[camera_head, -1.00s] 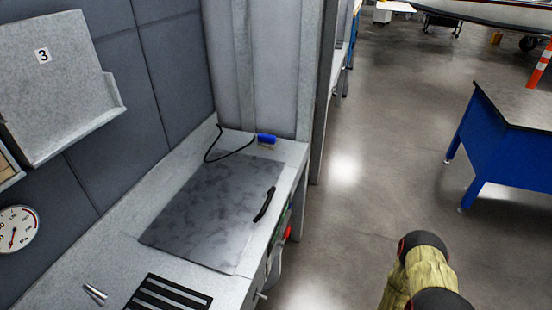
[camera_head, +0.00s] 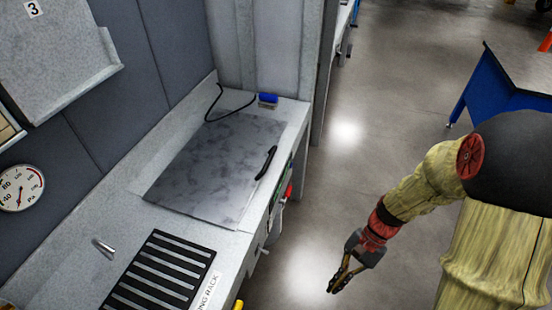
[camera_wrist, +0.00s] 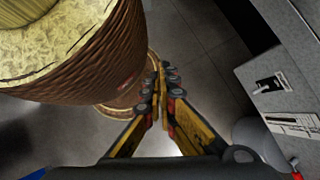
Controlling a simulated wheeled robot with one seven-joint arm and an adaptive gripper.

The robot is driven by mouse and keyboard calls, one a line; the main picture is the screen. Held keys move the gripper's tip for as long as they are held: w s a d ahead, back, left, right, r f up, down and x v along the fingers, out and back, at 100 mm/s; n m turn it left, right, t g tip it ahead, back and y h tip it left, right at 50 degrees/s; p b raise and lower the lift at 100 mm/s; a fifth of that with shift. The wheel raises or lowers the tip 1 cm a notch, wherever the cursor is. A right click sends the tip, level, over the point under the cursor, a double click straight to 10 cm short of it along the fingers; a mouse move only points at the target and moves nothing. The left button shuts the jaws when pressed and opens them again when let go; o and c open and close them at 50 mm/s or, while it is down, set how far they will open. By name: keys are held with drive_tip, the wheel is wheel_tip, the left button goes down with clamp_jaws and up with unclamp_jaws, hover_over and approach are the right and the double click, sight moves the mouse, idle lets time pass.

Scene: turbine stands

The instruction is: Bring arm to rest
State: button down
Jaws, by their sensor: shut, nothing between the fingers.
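My arm (camera_head: 425,185), in a tan sleeve with red and black joints, reaches down from the right side of the head view. My gripper (camera_head: 334,290) hangs over the open floor, to the right of the bench and apart from it. It points down and to the left. In the wrist view the two yellow and black fingers (camera_wrist: 160,80) meet at their tips, with nothing between them. My own sleeved body fills the upper left of that view.
A grey bench (camera_head: 125,220) runs along the left with a lidded panel (camera_head: 215,165), a black rack (camera_head: 160,275) and a small metal piece (camera_head: 104,247). A gauge (camera_head: 20,187) is on the wall. A blue table (camera_head: 480,85) stands at the right. The floor between is clear.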

wheel_tip(320, 180, up, 28)
drive_tip(key=d+n+t+h, duration=0.2)
drive_tip(key=n+t+h, duration=0.3)
drive_tip(key=n+t, duration=0.4)
drive_tip(key=shift+w+f+t+h, duration=0.15)
drive_tip(key=shift+f+t+h, duration=0.15)
drive_tip(key=shift+t, duration=0.4)
drive_tip(key=c, duration=2.1)
unclamp_jaws()
drive_tip(key=shift+c, duration=0.2)
